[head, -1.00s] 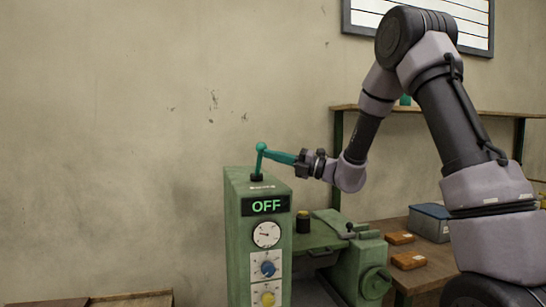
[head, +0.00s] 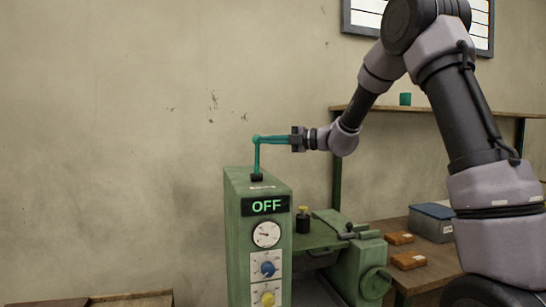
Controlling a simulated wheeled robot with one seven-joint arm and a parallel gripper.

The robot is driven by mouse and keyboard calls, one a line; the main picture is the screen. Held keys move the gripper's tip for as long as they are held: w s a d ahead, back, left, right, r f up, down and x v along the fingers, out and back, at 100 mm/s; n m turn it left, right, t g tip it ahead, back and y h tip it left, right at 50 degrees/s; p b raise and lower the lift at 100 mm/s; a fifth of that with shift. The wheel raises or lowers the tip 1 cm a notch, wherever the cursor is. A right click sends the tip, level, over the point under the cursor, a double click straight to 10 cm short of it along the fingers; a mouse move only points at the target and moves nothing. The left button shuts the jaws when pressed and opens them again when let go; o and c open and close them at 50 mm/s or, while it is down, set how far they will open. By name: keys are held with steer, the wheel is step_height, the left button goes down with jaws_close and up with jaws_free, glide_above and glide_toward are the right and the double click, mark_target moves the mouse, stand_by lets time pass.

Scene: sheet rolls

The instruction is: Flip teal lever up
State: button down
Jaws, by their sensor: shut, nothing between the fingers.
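The teal lever (head: 257,158) rises from a black collar on top of the green machine housing (head: 233,215). It looks nearly upright. My gripper (head: 262,138) comes in from the right, about level, and its shut teal-looking fingers end at the lever's top. The similar colours blend there, so I cannot tell exact contact; nothing shows held between the fingers. The display (head: 265,205) on the housing front reads OFF in green.
Below the display are a round gauge (head: 266,234), a blue knob (head: 268,269) and a yellow knob (head: 268,299). A wooden table at right holds a grey-blue box (head: 433,222) and orange-brown blocks (head: 409,260). A shelf (head: 440,112) runs behind my arm.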

steer(key=w+a+r, duration=0.1)
steer(key=w+a, duration=0.1)
steer(key=w, duration=0.5)
steer(key=shift+r, duration=0.25)
steer(key=shift+w, duration=0.1)
stand_by(0.4)
steer(key=s+d+r, duration=0.2)
steer(key=d, duration=0.3)
steer(key=s+d+r, duration=0.3)
steer(key=d, duration=0.3)
steer(key=shift+s, duration=0.3)
